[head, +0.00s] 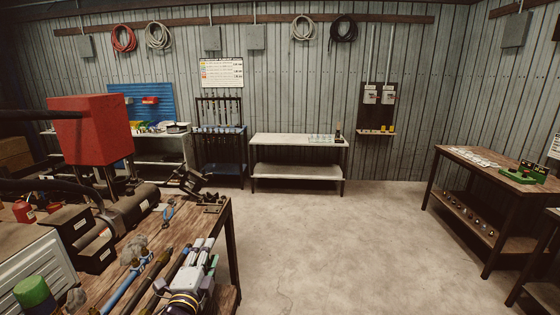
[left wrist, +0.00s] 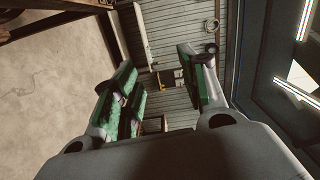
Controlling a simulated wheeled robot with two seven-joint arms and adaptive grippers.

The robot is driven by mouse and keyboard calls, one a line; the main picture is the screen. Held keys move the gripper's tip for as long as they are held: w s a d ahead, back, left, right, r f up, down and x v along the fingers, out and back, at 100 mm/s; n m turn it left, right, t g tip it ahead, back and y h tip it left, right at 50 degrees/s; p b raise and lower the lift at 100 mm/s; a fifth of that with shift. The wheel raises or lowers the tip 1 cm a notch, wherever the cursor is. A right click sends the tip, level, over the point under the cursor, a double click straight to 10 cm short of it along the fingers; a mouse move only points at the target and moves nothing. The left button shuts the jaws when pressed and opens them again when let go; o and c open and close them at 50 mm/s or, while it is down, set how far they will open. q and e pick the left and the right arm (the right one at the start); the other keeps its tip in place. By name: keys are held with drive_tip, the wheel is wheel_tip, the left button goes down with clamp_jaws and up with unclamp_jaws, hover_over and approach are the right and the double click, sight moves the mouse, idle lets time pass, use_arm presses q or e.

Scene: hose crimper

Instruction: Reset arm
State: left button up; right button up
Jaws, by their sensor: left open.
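My left gripper (head: 202,254) shows low in the head view, in front of the near workbench's right end, its fingers pointing away from me. In the left wrist view my left gripper (left wrist: 158,78) has its green-padded fingers spread apart with nothing between them. Its fingers look out over the floor and the wall. My right gripper is in neither view. The red-topped machine (head: 90,128) stands on the near workbench (head: 222,222), left of the gripper.
Blue-handled pliers (head: 168,213) and several hose pieces lie on the near workbench beside my left gripper. A white-topped table (head: 290,138) stands at the back wall. A wooden table (head: 510,176) stands at right. The floor (head: 330,240) between is clear.

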use_arm(q)
drive_tip(key=s+a+f+n+g+y, duration=0.1)
drive_tip(key=s+a+f+n+g, duration=0.2)
drive_tip(key=s+f+n+g, duration=1.15)
drive_tip(key=s+d+f, duration=0.1)
drive_tip(key=s+f, duration=0.7)
drive_tip(key=s, duration=0.3)
wheel_tip(320, 180, down, 36)
drive_tip(key=s+g+b, duration=0.1)
drive_tip(key=s+b, duration=0.1)
drive_tip(key=b, duration=0.3)
drive_tip(key=s+a+f+b, duration=0.2)
drive_tip(key=s+f, duration=0.9)
drive_tip(key=f, duration=0.2)
drive_tip(key=s+a+f+g+b, duration=0.1)
drive_tip(key=s+a+f+b, duration=0.1)
drive_tip(key=s+f, duration=0.9)
wheel_tip(320, 180, down, 3)
drive_tip(key=shift+s+h+b, duration=0.3)
drive_tip(key=shift+s+b, duration=0.05)
drive_tip(key=shift+b, duration=0.15)
drive_tip(key=shift+g, duration=0.25)
